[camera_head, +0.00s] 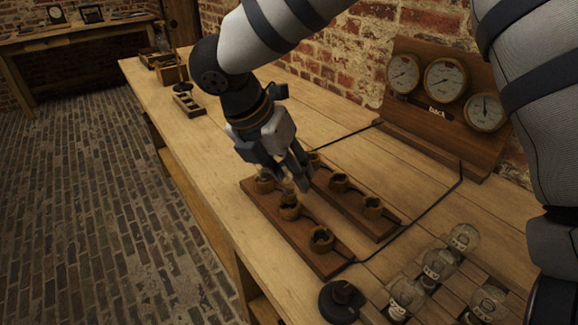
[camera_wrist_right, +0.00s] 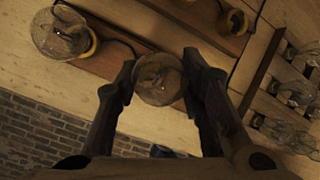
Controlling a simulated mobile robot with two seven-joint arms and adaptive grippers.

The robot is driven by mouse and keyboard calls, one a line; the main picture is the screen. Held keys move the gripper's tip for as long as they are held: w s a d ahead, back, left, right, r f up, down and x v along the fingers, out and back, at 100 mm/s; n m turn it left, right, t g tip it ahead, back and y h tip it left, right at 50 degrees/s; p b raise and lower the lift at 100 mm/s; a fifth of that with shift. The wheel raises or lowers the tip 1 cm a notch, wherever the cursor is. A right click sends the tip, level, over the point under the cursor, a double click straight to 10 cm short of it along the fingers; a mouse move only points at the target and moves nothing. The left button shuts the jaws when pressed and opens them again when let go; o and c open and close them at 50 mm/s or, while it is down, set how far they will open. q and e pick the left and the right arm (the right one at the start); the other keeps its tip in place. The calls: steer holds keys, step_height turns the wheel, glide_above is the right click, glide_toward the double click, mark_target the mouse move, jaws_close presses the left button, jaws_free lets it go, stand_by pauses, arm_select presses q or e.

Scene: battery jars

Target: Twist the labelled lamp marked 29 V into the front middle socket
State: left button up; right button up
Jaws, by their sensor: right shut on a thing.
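My right gripper (camera_head: 298,181) points down over the front socket board (camera_head: 307,251). It is shut on a clear glass lamp, whose round bulb (camera_wrist_right: 159,80) shows between the fingers in the right wrist view. The lamp's label cannot be read. The front middle socket (camera_head: 289,208) is just below the fingertips in the head view; whether the lamp touches it cannot be told. The front right socket (camera_head: 321,239) looks empty. The front left socket (camera_head: 265,184) is partly hidden by the gripper. My left gripper is not in view.
The back board (camera_head: 377,230) carries more sockets close behind. Several glass lamps (camera_head: 440,264) stand in a rack at the lower right. A dark round object (camera_head: 341,301) sits beside the boards. A three-dial panel (camera_head: 447,81) stands at the wall. Another bulb (camera_wrist_right: 63,33) shows in the wrist view.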

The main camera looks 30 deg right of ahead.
steer(key=shift+f, duration=1.25)
stand_by(1.1)
